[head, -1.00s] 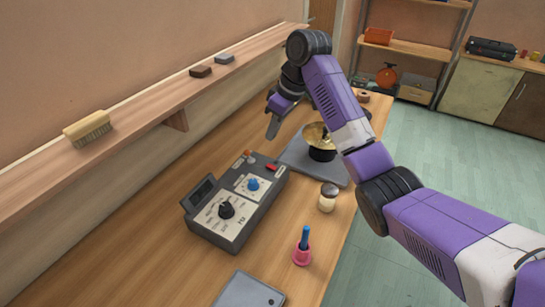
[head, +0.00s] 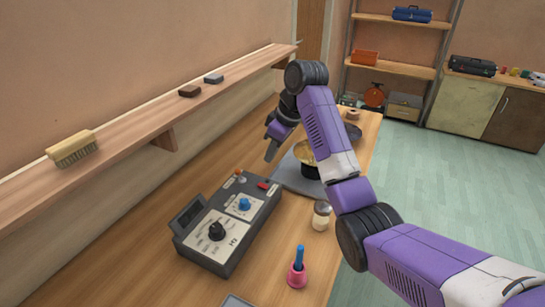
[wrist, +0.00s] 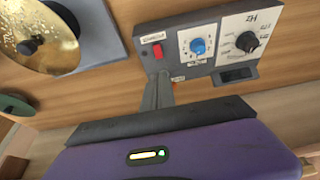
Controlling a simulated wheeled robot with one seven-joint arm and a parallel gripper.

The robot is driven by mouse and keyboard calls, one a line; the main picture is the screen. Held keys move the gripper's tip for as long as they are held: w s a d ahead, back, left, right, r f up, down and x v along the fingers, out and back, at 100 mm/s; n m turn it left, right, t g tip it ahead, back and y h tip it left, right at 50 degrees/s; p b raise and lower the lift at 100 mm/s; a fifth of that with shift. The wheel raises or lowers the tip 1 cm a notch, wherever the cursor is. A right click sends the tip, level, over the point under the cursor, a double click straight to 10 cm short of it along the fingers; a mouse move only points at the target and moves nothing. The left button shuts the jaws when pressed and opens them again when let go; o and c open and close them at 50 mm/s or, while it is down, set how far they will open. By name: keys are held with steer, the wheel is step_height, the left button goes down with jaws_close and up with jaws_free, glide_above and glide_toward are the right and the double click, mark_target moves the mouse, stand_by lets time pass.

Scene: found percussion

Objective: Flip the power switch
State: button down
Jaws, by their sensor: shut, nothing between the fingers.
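The grey control box (head: 246,240) lies on the wooden bench, with a black dial (head: 217,231) and a blue knob (head: 244,204) on its face. The red power switch (head: 263,185) is at the box's far end; it also shows in the wrist view (wrist: 157,51), near a small printed label. My gripper (head: 270,156) hangs beyond that end, pointing down, apart from the switch in the head view. In the wrist view my gripper's closed fingers (wrist: 160,83) reach toward the box just below the switch. They are shut and hold nothing. Whether they touch the box cannot be told.
A brass cymbal (wrist: 40,30) on a grey pad stands beside the box. A jar (head: 321,216) and a pink bell with a blue handle (head: 298,272) stand near the bench's right edge. A wall shelf (head: 120,151) holding a brush (head: 73,148) runs along the left.

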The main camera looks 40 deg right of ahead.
mark_target(260, 184)
steer(key=x, duration=0.3)
steer(key=p+x, duration=0.1)
steer(key=x, duration=0.3)
steer(key=p+x, duration=0.1)
steer(key=x, duration=0.2)
steer(key=shift+s+d+f, duration=0.1)
steer(key=shift+s+f, duration=0.15)
steer(key=shift+f, duration=0.1)
